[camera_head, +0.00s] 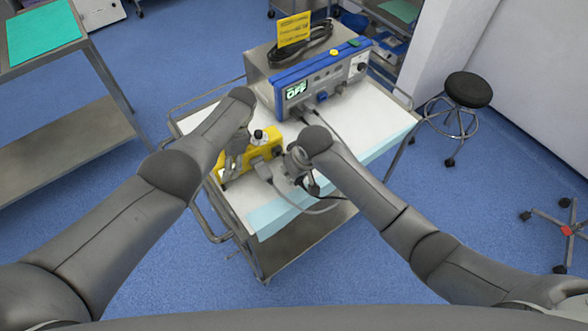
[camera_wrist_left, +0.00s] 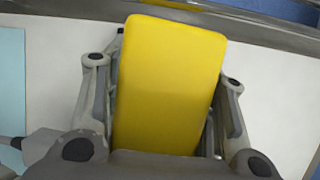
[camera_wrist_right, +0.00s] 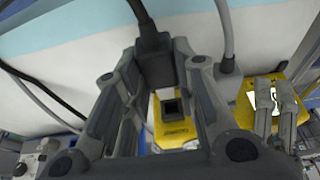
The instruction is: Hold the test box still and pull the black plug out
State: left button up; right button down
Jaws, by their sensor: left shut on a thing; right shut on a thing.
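The yellow test box (camera_head: 267,134) stands on the white-topped cart. My left gripper (camera_head: 236,152) is shut across it; in the left wrist view the yellow box (camera_wrist_left: 170,85) lies between both fingers. My right gripper (camera_head: 297,160) is just right of the box. In the right wrist view it is shut on the black plug (camera_wrist_right: 153,55), whose cable runs up. A dark square socket (camera_wrist_right: 172,108) shows open on the box's yellow face beside the plug's lower end; the plug looks out of it. A grey plug (camera_wrist_right: 229,78) sits beside, close to the box.
A blue-fronted unit (camera_head: 315,75) with a display reading OFF stands at the cart's back, with a coiled black cable and yellow card on top. A black stool (camera_head: 468,90) stands at the right.

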pick_arm(q)
jog(key=shift+s+f, duration=0.1)
pick_arm(e)
jog(key=shift+w+v, duration=0.2)
jog(key=shift+v, duration=3.65)
jog(key=shift+a+r, duration=0.1)
pick_arm(q)
jog(key=o, duration=1.3)
jog(key=shift+o, duration=0.2)
jog(key=shift+w+d+r, duration=0.25)
jog(key=shift+w+r, duration=0.05)
jog(key=shift+r, duration=0.3)
jog(key=v, duration=1)
jog(key=shift+r, duration=0.4)
